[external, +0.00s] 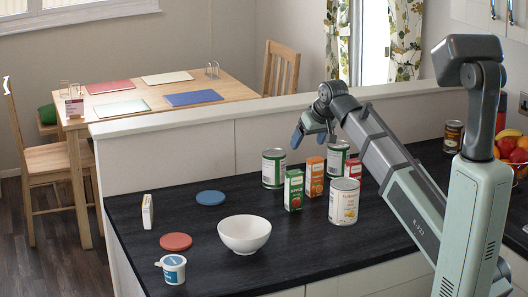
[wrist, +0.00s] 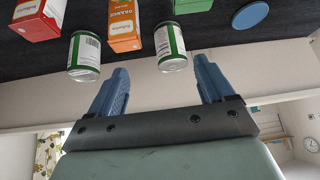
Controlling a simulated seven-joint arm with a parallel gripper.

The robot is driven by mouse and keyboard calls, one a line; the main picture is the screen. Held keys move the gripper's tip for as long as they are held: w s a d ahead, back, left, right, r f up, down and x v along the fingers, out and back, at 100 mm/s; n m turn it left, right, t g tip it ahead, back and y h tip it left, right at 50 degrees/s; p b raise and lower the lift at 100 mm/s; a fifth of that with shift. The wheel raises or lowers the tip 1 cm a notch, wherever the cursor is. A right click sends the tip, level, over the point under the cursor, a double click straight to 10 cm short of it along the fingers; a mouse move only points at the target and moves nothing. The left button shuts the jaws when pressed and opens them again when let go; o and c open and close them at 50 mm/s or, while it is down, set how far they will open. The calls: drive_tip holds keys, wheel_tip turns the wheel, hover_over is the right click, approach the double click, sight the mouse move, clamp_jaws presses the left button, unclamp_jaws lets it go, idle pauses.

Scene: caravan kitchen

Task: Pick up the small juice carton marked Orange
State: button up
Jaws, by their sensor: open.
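The orange carton marked Orange (external: 314,178) stands upright on the dark counter, just right of the green Apple carton (external: 293,190). Its lower part is clear in the external view. My gripper (external: 312,138) is open and empty, above and behind the cartons. In the wrist view the orange carton (wrist: 124,28) shows at the top, beyond my two blue fingers (wrist: 160,72) and apart from them. The wrist picture looks inverted, with the counter at the top.
Green-labelled cans (external: 273,168) (external: 337,158) stand behind and beside the cartons. A red carton (external: 353,168) and a larger can (external: 344,202) stand to the right, close together. A white bowl (external: 244,234) and blue disc (external: 210,198) lie left. A raised ledge (external: 200,119) runs behind.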

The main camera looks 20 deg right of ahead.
approach(316, 159)
drive_tip(key=a+r, duration=0.1)
drive_tip(key=a, duration=0.1)
drive_tip(key=d, duration=0.1)
drive_tip(key=shift+m+h, duration=0.4)
drive_tip(key=x, duration=0.7)
drive_tip(key=shift+w+f, duration=0.1)
drive_tip(key=shift+f, duration=0.3)
drive_tip(key=shift+x, duration=2.65)
drive_tip(key=shift+d+f, duration=0.1)
drive_tip(key=shift+f, duration=0.05)
drive_tip(key=c, duration=1.2)
